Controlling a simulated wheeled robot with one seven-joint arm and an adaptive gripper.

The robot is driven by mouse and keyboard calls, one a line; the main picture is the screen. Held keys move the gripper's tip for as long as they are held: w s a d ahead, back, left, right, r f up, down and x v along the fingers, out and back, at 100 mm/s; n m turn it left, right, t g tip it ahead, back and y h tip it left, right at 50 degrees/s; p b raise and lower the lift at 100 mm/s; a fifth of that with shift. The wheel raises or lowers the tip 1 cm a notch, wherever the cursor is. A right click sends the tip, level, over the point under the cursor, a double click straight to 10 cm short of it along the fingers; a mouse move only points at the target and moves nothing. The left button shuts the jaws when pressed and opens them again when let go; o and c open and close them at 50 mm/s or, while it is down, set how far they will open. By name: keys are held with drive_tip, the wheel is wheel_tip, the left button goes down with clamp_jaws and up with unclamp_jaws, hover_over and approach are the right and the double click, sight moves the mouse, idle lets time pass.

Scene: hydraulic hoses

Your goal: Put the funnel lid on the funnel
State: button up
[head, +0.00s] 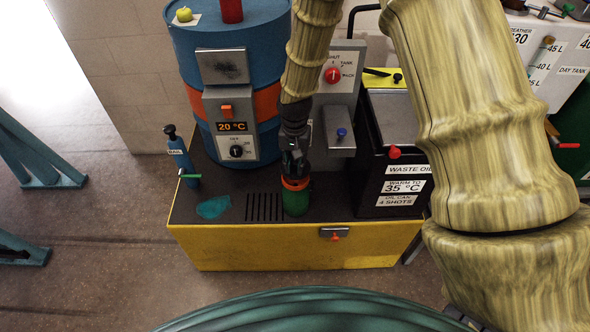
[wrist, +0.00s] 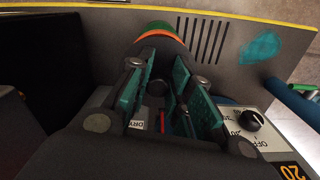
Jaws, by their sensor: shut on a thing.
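My gripper (head: 294,150) points down over the dark deck of the yellow-sided base. In the wrist view its two teal pads (wrist: 168,92) stand close together, shut on a narrow dark part between them. Directly below is an upright thing with a green body (head: 295,206), an orange band and a dark upper part; its green and orange rims also show in the wrist view (wrist: 158,29). My gripper hides its top. I cannot tell whether it is the funnel, the lid or a can. No funnel or funnel lid can be clearly made out.
A blue drum (head: 190,60) with a red cylinder (head: 231,10) and a yellow round thing (head: 184,14) on top stands left. A black waste oil box (head: 368,165) stands close right. A slotted grate (head: 264,207) and teal patch (head: 213,207) lie on the deck.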

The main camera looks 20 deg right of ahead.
sight(295, 166)
drive_tip(key=shift+f, duration=1.7)
drive_tip(key=shift+f, duration=0.15)
drive_tip(key=o, duration=0.8)
wheel_tip(295, 166, up, 12)
drive_tip(key=shift+r, duration=0.15)
drive_tip(key=s+d+f+n, duration=0.2)
drive_tip(key=s+f+n, duration=0.2)
drive_tip(key=s+f, duration=1.95)
drive_tip(key=s+d+f+n, duration=0.1)
drive_tip(key=s+f, duration=0.3)
drive_tip(key=s, duration=0.8)
drive_tip(key=shift+d+f, duration=0.15)
drive_tip(key=shift+d, duration=0.15)
